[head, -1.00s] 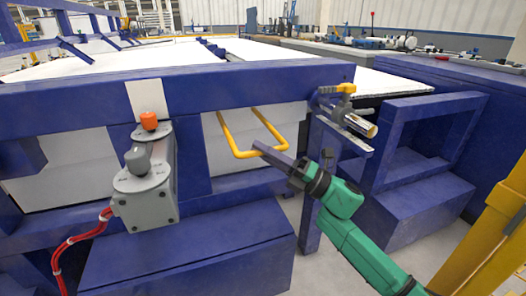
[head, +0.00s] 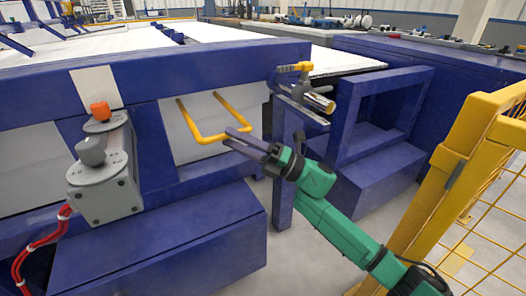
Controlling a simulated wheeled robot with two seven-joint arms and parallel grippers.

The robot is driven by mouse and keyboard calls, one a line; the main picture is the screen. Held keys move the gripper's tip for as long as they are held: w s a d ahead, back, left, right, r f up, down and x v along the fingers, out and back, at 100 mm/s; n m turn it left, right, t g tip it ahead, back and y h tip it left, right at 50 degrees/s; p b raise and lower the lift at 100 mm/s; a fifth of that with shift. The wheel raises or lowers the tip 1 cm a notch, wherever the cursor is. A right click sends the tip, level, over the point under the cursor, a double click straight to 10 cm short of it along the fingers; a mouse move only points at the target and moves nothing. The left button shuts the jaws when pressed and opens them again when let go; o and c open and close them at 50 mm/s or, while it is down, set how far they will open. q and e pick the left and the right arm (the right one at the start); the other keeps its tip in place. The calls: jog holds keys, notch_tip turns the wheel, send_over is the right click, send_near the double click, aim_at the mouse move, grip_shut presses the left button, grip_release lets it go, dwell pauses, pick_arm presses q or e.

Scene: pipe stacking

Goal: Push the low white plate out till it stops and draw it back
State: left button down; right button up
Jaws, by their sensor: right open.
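The low white plate (head: 180,125) stands upright in the opening under the blue frame's top beam. A yellow U-shaped handle (head: 205,138) sticks out in front of it. My right gripper (head: 230,138) is open, with its dark fingers at the front bar of the handle, right of the bar's middle. I cannot tell whether the fingers touch the bar or lie around it. My left gripper is not in view.
A grey control box (head: 105,180) with an orange knob and red cables stands left of the handle. A yellow-handled valve (head: 305,90) juts out at the right. A yellow mesh fence (head: 470,150) rises on the right. Grey floor shows between.

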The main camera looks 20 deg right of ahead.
jog(key=v, duration=1.2)
jog(key=shift+d+f, duration=0.15)
jog(key=shift+s, duration=0.15)
